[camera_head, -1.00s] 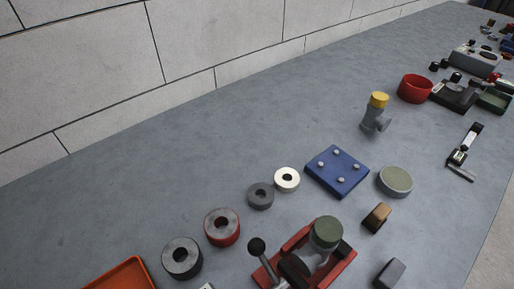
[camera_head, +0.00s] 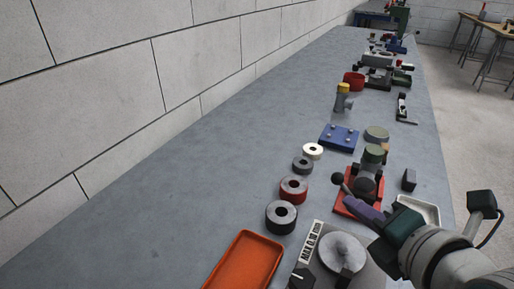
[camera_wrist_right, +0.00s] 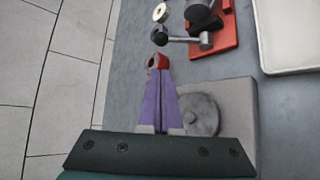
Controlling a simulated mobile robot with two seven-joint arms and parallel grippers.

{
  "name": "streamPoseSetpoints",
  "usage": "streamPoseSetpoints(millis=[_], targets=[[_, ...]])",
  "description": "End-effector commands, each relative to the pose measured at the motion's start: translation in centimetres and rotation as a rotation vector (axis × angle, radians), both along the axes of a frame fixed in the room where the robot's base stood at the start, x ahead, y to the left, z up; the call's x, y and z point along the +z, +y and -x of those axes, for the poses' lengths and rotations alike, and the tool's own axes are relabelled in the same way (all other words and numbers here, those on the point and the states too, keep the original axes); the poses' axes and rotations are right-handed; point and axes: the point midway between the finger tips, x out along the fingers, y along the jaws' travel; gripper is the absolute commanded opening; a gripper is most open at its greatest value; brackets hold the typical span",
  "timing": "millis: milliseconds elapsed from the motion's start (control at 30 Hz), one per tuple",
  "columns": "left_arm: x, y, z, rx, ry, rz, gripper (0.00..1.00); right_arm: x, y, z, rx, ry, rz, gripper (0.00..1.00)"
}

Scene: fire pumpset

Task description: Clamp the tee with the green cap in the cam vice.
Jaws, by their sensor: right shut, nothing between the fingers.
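The tee with the green cap (camera_head: 375,152) stands upright in the cam vice (camera_head: 346,207), which has a red base. Its body is partly hidden by the vice's dark parts. The vice's lever ends in a black ball knob (camera_head: 337,178) on the left side. My right gripper (camera_head: 350,195) has purple fingers, shut and empty, near the lever in the head view. In the right wrist view the fingers (camera_wrist_right: 158,72) overlap a red ring, and the vice (camera_wrist_right: 228,30) with its lever knob (camera_wrist_right: 159,38) lies beyond them. I cannot tell whether the fingers touch anything. My left gripper is not in view.
A grey device with a round disc (camera_head: 343,252) lies below my right arm, beside an orange tray (camera_head: 245,262). Several rings, such as a red one (camera_head: 293,189), line the vice's left. A blue plate (camera_head: 339,137) and a yellow-capped tee (camera_head: 343,90) stand farther back. The bench's left is clear.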

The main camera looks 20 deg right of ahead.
Motion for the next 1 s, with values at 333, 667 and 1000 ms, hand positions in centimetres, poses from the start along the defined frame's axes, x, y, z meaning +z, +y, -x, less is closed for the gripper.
streamPoseSetpoints(millis=[333,667,1000], targets=[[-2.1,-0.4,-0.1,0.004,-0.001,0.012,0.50,-3.0,-0.9,-5.5,0.000,-0.001,-0.003,0.00],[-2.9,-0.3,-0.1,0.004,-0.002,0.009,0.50,-4.0,-1.3,-7.8,0.000,0.001,-0.004,0.00],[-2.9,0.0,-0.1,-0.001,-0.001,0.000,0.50,-4.0,-1.3,-7.8,0.000,0.000,-0.004,0.00]])
